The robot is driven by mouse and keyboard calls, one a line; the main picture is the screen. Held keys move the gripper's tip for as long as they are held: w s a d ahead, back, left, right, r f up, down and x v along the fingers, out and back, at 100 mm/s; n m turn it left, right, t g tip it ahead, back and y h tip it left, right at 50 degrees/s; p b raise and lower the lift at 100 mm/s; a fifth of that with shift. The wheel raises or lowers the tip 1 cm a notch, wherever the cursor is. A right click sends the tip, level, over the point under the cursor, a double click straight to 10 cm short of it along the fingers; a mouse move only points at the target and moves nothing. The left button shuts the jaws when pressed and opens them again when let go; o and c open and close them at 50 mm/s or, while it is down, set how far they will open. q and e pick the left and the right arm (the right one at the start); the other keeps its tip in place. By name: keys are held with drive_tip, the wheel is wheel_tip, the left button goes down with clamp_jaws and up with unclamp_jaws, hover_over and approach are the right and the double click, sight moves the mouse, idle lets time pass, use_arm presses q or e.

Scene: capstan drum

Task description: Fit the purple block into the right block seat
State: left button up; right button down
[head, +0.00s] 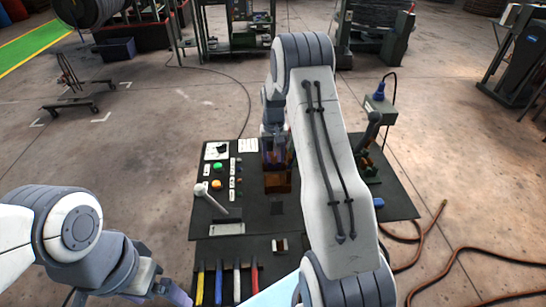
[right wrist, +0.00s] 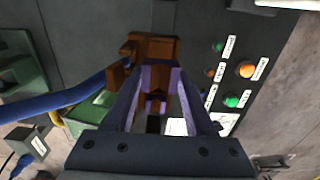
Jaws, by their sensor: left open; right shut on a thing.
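My right gripper (head: 276,158) reaches down over the brown wooden block seat (head: 277,183) in the middle of the dark panel. In the right wrist view its fingers (right wrist: 157,85) are shut on the purple block (right wrist: 155,98), seen only in part between them. Brown seat walls (right wrist: 155,48) show just beyond and beside the fingertips. The block is at the seat, but I cannot tell how deep it sits. My left gripper (head: 172,291) is open and empty at the lower left, apart from the panel.
Green and orange buttons (head: 217,167) and a grey lever (head: 212,198) are left of the seat. Colored-handled tools (head: 228,283) lie at the panel's front. A green machine with a cable (head: 369,160) stands right of my right arm. An orange hose (head: 430,235) lies on the floor.

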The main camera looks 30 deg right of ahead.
drive_tip(key=shift+f+b, duration=2)
drive_tip(key=shift+f, duration=0.8)
drive_tip(key=shift+f+b, duration=0.6)
drive_tip(key=shift+f, duration=0.5)
drive_tip(key=shift+c, duration=0.9)
unclamp_jaws()
